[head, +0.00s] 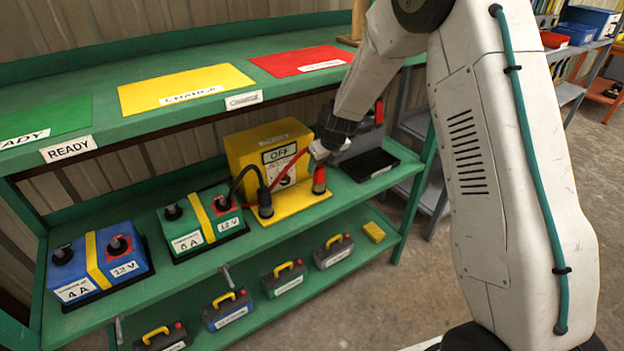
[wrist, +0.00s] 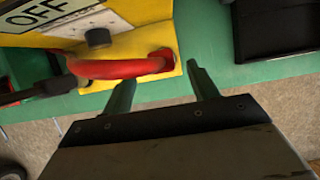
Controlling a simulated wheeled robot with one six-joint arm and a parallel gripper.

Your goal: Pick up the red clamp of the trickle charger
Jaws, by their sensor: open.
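The trickle charger is a yellow box (head: 243,150) with an OFF panel, at the middle of the upper green shelf; its yellow front also shows in the wrist view (wrist: 20,40). Its red clamp (head: 319,180) stands upright on the yellow base plate at the right. A red cable runs to it from the left. In the wrist view the clamp (wrist: 163,57) is seen at the cable's right end. Its black clamp (head: 265,203) stands at the left of the plate. My gripper (wrist: 160,73) is open and empty, just above and in front of the red clamp, with its fingertips close to it.
A green 6 A 12 V battery (head: 202,232) and a blue 4 A one (head: 88,275) stand left of the charger. A black tray (head: 368,163) lies to its right. The READY and CHARGE shelf (head: 200,117) overhangs behind. Several small batteries stand on the lower shelf.

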